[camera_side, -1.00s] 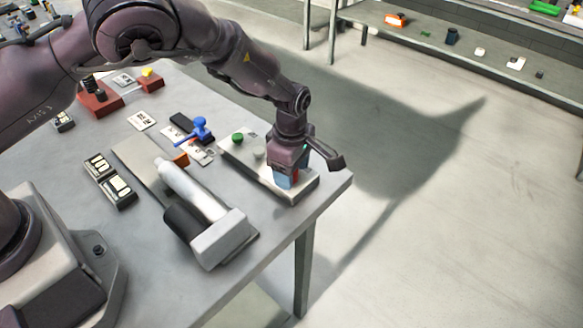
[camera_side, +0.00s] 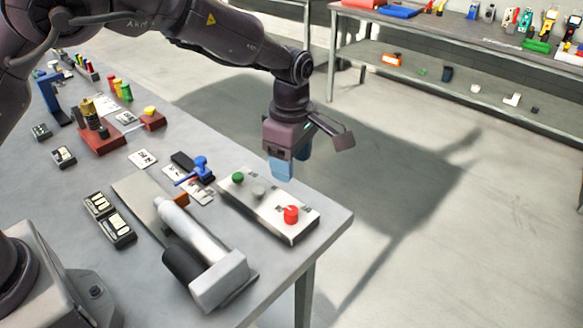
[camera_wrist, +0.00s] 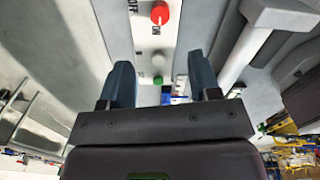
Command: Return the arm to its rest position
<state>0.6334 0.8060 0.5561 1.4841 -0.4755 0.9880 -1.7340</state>
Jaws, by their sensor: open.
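My gripper (camera_side: 290,172) is above the front right part of the table in the side view, raised clear of a white control panel (camera_side: 248,206). In the wrist view my gripper (camera_wrist: 160,85) has its two blue fingers apart, with nothing between them but the view of the panel (camera_wrist: 144,38) below. The panel carries a red knob (camera_side: 291,214), a grey button (camera_side: 259,191) and a green button (camera_side: 238,177). The red knob (camera_wrist: 160,13) shows at the top of the wrist view, beyond the fingers.
A white and black cylindrical device (camera_side: 195,237) lies left of the panel. A blue-handled item (camera_side: 198,168), black boxes (camera_side: 117,231) and a red-based fixture (camera_side: 101,135) stand on the table (camera_side: 85,185). Shelves (camera_side: 430,60) stand at the back right. Space above the panel is clear.

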